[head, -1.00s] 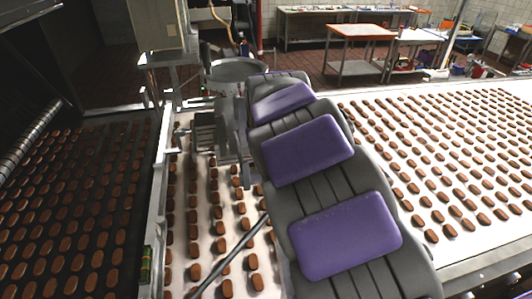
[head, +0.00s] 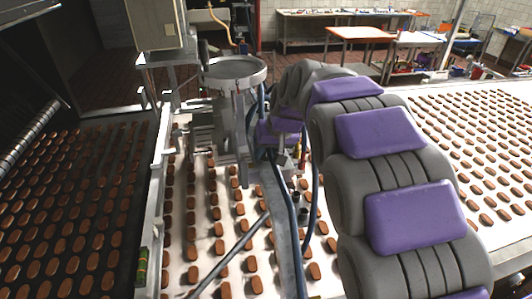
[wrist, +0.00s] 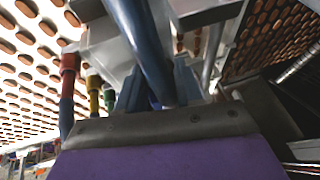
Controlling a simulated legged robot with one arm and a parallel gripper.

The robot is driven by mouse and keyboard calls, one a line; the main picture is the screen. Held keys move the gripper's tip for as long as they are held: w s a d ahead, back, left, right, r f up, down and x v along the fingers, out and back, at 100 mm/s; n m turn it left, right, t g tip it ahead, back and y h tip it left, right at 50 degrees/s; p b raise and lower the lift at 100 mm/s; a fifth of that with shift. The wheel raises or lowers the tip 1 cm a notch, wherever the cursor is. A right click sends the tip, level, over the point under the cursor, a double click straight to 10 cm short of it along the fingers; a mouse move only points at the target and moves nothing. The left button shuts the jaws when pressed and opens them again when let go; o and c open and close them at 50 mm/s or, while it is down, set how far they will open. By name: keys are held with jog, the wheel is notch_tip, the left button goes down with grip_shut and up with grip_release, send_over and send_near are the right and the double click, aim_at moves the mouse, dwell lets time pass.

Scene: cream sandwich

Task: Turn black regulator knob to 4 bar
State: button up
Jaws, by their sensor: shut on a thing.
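My gripper (head: 282,160) is at the far end of my grey and purple arm, pointing down beside the metal depositor machine. In the wrist view, my gripper's two blue-grey fingers (wrist: 158,88) reach up on either side of a thick blue hose (wrist: 145,45), which crosses in front of them. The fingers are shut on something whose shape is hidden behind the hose. I cannot make out the black regulator knob or any pressure scale in either view.
Red (wrist: 69,85), yellow and green fittings stand close left of the fingers in the wrist view. The round metal hopper (head: 234,72) is beside my arm. Blue hoses (head: 288,215) hang in front of the gripper. Brown cakes cover the white conveyor (head: 180,260) below.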

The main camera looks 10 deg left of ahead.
jog(key=o, duration=1)
jog(key=shift+s, duration=0.15)
jog(key=shift+o, duration=0.2)
jog(key=v, duration=1.7)
jog(key=shift+d, duration=0.1)
